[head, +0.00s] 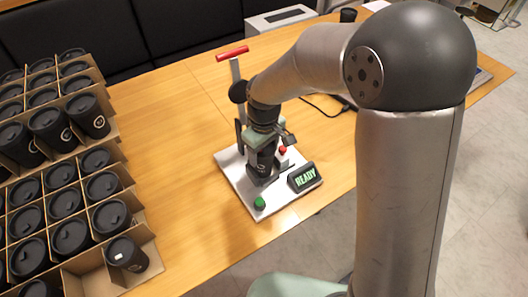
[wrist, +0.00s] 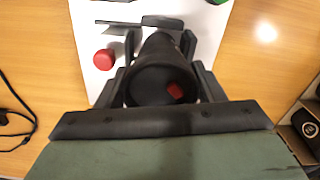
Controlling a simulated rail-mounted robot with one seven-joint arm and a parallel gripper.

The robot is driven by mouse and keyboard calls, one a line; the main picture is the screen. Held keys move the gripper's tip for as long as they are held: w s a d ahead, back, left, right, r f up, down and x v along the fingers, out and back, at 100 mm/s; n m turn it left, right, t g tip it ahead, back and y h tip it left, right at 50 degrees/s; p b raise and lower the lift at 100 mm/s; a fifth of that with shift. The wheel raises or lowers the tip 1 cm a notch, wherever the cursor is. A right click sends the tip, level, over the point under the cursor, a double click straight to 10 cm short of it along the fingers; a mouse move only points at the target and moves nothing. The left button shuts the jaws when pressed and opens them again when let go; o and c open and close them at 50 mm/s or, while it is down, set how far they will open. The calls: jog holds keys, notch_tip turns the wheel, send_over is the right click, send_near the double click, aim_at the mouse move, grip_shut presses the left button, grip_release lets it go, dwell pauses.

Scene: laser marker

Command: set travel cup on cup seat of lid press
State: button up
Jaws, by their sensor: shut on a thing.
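The black travel cup (head: 264,163) is upright at the lid press (head: 234,172), over the area of its cup seat. My gripper (head: 263,143) is shut on it from above. In the wrist view the cup (wrist: 160,85) lies between the two dark fingers of my gripper (wrist: 160,70), with a red mark on its dark top. The cup seat is mostly hidden behind the cup and my gripper, so I cannot tell whether the cup's base touches it.
The press has a red-handled lever (head: 232,53), a green button (head: 259,203), a red button (head: 283,150) and a display reading READY (head: 304,177). Cardboard crates (head: 128,205) with many black cups stand at the left. The wooden table between crates and press is clear.

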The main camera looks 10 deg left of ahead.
jog(key=shift+f, duration=0.4)
jog(key=shift+f, duration=0.15)
jog(key=o, duration=0.4)
